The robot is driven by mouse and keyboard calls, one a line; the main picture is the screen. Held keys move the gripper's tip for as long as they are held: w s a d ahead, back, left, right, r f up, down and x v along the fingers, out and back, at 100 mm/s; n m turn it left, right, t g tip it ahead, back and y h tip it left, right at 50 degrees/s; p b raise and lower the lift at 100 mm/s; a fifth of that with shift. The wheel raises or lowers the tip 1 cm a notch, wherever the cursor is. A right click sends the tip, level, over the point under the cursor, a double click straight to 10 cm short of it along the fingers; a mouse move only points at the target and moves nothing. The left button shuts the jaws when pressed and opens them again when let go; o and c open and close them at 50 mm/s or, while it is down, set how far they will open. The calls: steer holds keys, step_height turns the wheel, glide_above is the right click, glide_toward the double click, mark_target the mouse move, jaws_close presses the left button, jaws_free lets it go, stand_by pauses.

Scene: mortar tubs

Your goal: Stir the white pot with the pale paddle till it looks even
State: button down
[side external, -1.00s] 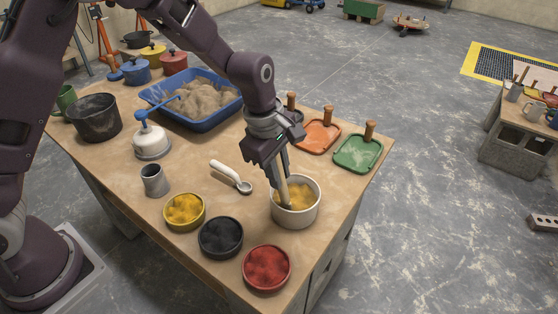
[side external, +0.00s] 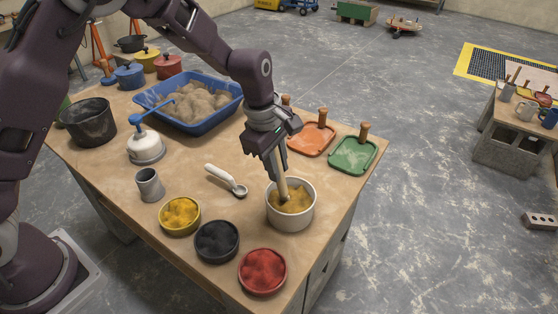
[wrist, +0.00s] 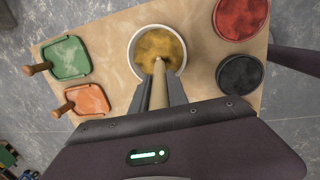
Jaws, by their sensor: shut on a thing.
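The white pot (side external: 290,217) stands near the front right of the bench and holds a yellow-brown mix. In the wrist view the pot (wrist: 131,50) shows the mix as mottled, with darker and paler patches. My gripper (side external: 278,176) is shut on the pale paddle (side external: 283,189) above the pot. The paddle's lower end is in the mix, so its tip is hidden.
Tubs of yellow (side external: 180,215), black (side external: 217,241) and red (side external: 263,271) powder stand left and in front of the pot. A white-handled scoop (side external: 226,180) lies to its left. Green (side external: 353,155) and orange (side external: 312,138) boards and a blue sand tray (side external: 208,123) lie behind.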

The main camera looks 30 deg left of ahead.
steer(key=shift+d, duration=0.65)
